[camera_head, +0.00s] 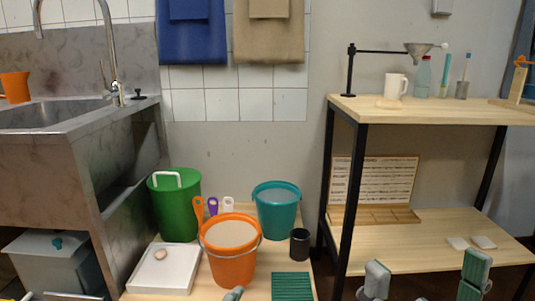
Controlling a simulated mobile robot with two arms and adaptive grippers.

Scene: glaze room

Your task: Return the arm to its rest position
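My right gripper (425,277) is at the bottom right, in front of the wooden shelf. Its two grey-green fingers stand wide apart with nothing seen between them, so it looks open and empty. A small grey-green tip (234,293) shows at the bottom edge, in front of the orange bucket; it looks like part of my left gripper. The rest of that gripper is below the picture, and I cannot tell whether it is open or shut.
A low table holds an orange bucket (230,262), teal bucket (277,213), white tray (165,270), black cup (300,244) and green ribbed mat (292,287). A green bin (175,210) stands behind. The sink (70,130) is left; the shelf (440,112) is right.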

